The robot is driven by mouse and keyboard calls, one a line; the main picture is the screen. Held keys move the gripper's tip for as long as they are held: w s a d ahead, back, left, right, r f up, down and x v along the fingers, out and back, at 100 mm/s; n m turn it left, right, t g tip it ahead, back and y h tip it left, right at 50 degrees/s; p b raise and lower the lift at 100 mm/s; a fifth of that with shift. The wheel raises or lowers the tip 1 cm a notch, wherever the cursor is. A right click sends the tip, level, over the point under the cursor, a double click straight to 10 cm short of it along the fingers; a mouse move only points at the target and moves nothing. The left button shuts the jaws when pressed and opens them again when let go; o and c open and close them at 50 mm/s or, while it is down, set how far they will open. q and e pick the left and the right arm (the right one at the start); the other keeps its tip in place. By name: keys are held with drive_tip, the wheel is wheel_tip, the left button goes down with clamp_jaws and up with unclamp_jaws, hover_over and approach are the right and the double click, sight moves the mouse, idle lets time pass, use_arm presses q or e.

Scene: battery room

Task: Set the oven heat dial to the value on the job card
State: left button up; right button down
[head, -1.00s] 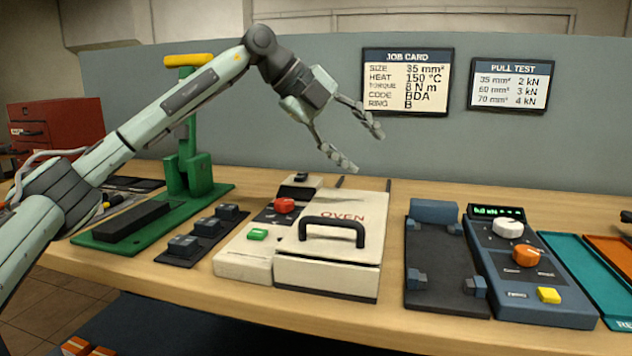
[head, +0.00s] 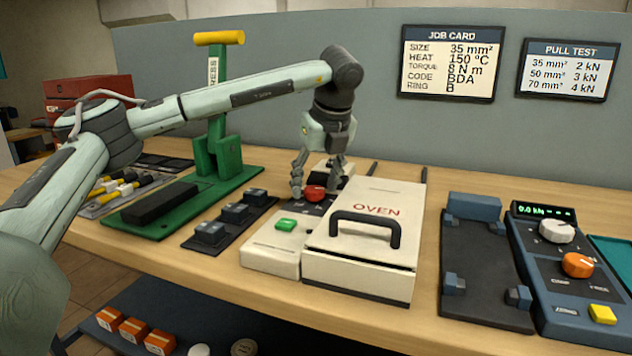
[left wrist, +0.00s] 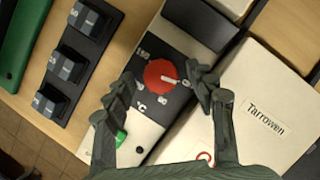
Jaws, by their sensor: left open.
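The oven (head: 375,225) is a cream box with a black handle, and its control panel is on its left side. The red heat dial (head: 315,193) sits on the dark panel; in the left wrist view the dial (left wrist: 161,73) shows a white pointer line aimed to the right, with numbers around it partly hidden. My left gripper (head: 317,190) points down over the dial. In the left wrist view its open fingers (left wrist: 160,92) are either side of the dial, apart from it in the picture. The job card (head: 449,62) reads HEAT 150 °C. My right gripper is not in view.
A green button (head: 286,225) lies in front of the dial. A dark block with several switches (head: 232,217) and a green press (head: 215,160) stand to the left. A dark fixture (head: 485,275) and a blue tester (head: 565,270) are to the right. A pull test card (head: 567,68) hangs behind.

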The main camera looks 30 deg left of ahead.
use_arm(q)
drive_tip(key=shift+f, duration=0.15)
drive_tip(key=c, duration=1.2)
drive_tip(key=shift+o, duration=0.2)
